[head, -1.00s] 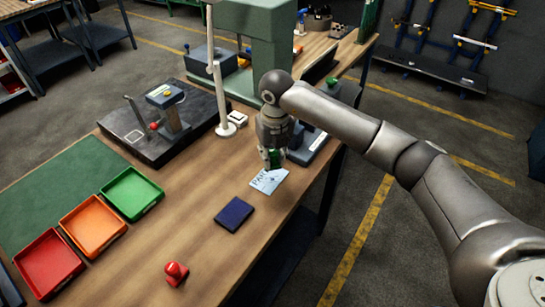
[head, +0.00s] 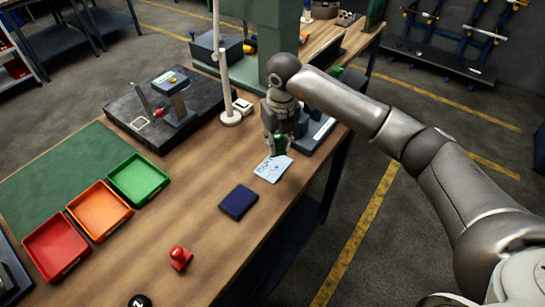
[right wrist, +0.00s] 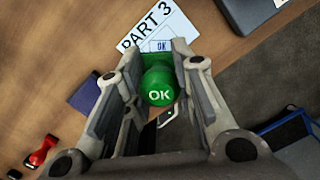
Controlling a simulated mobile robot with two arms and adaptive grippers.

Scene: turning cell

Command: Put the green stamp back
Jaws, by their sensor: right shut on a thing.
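The green stamp (head: 280,146) is held upright in my right gripper (head: 279,150), above the far end of a white card (head: 271,169). In the right wrist view, the stamp's round green top (right wrist: 158,84) reads OK and sits between the two fingers (right wrist: 155,76). The card reads PART 3 (right wrist: 158,25) there and bears a small OK mark (right wrist: 161,45). The stamp's underside is hidden, so I cannot tell whether it touches the card. My left gripper is out of view.
A dark blue pad (head: 238,202) and a red stamp (head: 180,258) are nearer. Red (head: 57,247), orange (head: 99,211) and green (head: 138,180) trays stand left. A white post (head: 230,118) and a grey device (head: 316,134) flank my gripper. Bare wood lies between trays and pad.

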